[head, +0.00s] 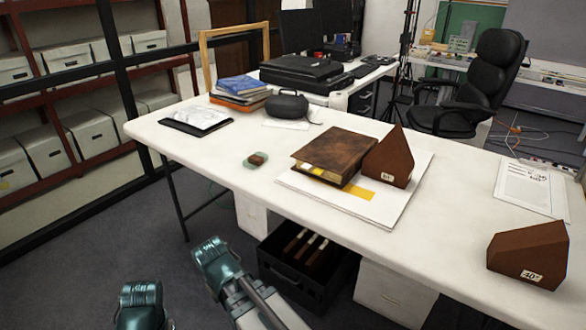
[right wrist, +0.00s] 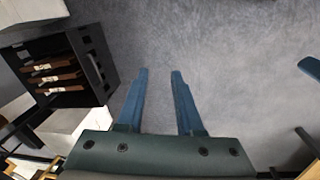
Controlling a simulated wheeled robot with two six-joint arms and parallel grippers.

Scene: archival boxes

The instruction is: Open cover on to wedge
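A closed brown leather book (head: 335,150), its cover, lies on a white board (head: 405,205) on the table. A yellow strip sticks out from under it. A brown wedge (head: 390,158) with a small label stands close against the book's right side; I cannot tell if they touch. A second brown wedge (head: 528,254), labelled 40°, stands at the table's right front. My right gripper (right wrist: 160,71) is open and empty over the floor, in front of the table. My left gripper (head: 140,292) is lower left, away from the table; two separated blue fingers show at the right wrist view's right edge.
A small object on a green pad (head: 256,160) lies left of the book. A printed sheet (head: 530,187) lies at the right. A black crate (head: 288,282) and white boxes stand under the table (head: 230,175).

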